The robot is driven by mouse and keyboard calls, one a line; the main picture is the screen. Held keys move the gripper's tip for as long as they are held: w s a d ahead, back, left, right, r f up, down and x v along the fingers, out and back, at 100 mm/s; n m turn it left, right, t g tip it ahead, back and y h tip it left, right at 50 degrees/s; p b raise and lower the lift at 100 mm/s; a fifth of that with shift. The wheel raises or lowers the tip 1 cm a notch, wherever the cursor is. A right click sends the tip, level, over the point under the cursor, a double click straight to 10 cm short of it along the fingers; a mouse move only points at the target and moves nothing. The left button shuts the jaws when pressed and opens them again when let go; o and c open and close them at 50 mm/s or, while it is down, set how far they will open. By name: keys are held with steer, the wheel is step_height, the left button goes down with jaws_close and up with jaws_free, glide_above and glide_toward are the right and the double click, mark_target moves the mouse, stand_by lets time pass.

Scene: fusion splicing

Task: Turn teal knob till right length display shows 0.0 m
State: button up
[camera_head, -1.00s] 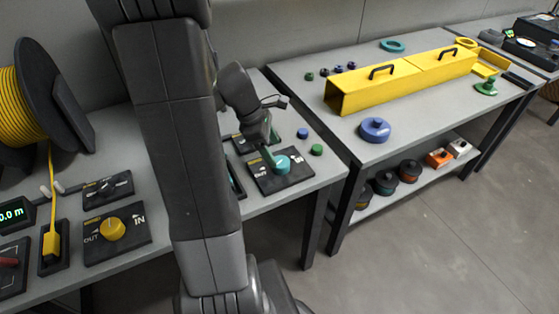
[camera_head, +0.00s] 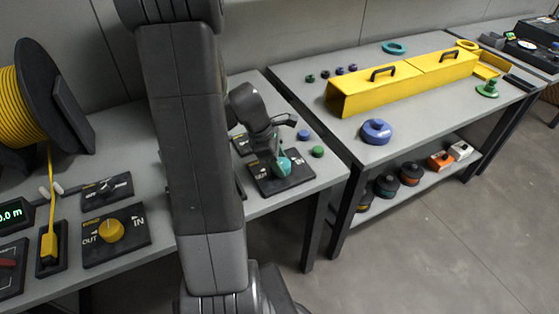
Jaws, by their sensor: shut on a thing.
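The teal knob (camera_head: 284,166) sits on a black panel (camera_head: 297,184) at the right end of the near bench. My gripper (camera_head: 278,158) is at the knob, shut on it from above and behind. My own arm crosses the middle of the picture and hides part of the bench left of the panel. A length display (camera_head: 12,214) at the far left edge shows green digits ending in "0.0 m" or similar, cut by the frame. The right length display does not show; my arm may hide it.
A yellow knob (camera_head: 111,230) sits on an IN/OUT panel at left, beside a yellow cable reel (camera_head: 22,107). Blue (camera_head: 303,135) and green (camera_head: 317,152) caps lie close right of the teal knob. A second table (camera_head: 420,115) holds a yellow duct (camera_head: 400,80).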

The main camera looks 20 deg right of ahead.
steer(key=shift+r+m, duration=0.1)
steer(key=shift+m, duration=0.4)
steer(key=m+p, duration=0.1)
steer(key=m, duration=0.1)
steer(key=m+g+y+p, duration=0.1)
steer(key=shift+w+d+m+g, duration=0.1)
steer(key=shift+w+m+g, duration=0.05)
steer(key=shift+m+g, duration=0.2)
steer(key=m+y+p, duration=0.1)
steer(key=m, duration=0.1)
steer(key=m+y+p, duration=0.1)
steer(key=m, duration=0.2)
steer(key=shift+d+m+g, duration=0.15)
steer(key=shift+m+g, duration=0.1)
steer(key=m+y+p, duration=0.1)
steer(key=m+y, duration=0.1)
steer(key=m, duration=0.3)
steer(key=shift+d+m, duration=0.15)
steer(key=shift+m, duration=0.15)
steer(key=m+y, duration=0.1)
steer(key=m, duration=0.3)
steer(key=shift+d+m+y+p, duration=0.1)
steer(key=shift+m+y+p, duration=0.2)
steer(key=shift+m+y, duration=0.1)
steer(key=shift+m+t, duration=0.3)
steer(key=shift+t, duration=0.1)
steer(key=o, duration=1)
